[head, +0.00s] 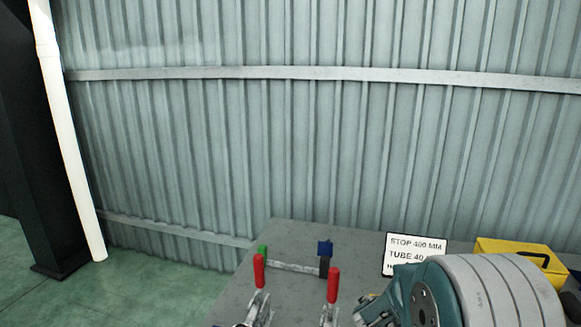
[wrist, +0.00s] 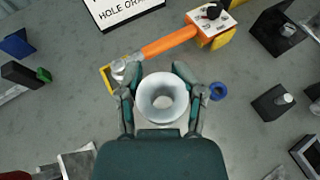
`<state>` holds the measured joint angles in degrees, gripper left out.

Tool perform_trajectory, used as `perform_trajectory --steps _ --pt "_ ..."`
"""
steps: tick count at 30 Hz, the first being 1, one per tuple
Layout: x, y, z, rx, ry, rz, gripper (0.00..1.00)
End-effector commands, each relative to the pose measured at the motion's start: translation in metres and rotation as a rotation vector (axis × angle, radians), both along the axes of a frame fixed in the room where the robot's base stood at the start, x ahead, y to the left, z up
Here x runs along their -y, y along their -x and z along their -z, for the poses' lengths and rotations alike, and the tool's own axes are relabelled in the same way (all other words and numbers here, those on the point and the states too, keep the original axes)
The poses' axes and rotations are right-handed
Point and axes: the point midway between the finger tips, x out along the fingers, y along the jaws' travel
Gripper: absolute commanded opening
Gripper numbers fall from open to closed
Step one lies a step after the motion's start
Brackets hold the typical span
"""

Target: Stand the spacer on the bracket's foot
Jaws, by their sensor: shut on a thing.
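My gripper (wrist: 160,92) is shut on a pale grey, round, hollow piece, which I take to be the spacer (wrist: 161,117). In the wrist view I look down its open bore, with a teal finger on each side. Its lower end and its height above the bench cannot be told. I cannot say for certain which part is the bracket. Dark blocks with pale pins stand at the right (wrist: 272,102) and upper right (wrist: 284,27). The head view shows my arm at lower right, but the gripper's fingers and the spacer do not show there.
A blue ring (wrist: 218,90) lies to the right. A white sign (head: 415,252) and red-handled clamps (head: 333,284) stand on the grey bench (head: 300,235).

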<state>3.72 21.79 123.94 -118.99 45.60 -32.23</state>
Motion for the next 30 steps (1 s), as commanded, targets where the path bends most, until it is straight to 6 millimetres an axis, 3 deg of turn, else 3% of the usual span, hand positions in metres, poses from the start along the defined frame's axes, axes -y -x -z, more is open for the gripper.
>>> perform_trajectory --steps 1,6,12,18,30 --pt "-0.022 0.0 0.001 -0.001 0.001 -0.069 0.0" --pt "-0.085 0.007 0.008 -0.002 0.0 -0.275 0.0" --pt "-0.137 0.022 0.016 -0.001 -0.001 -0.449 0.0" --pt "-0.154 0.029 0.019 0.002 0.0 -0.509 0.0" --pt "-0.154 0.029 0.019 0.002 0.0 -0.508 0.0"
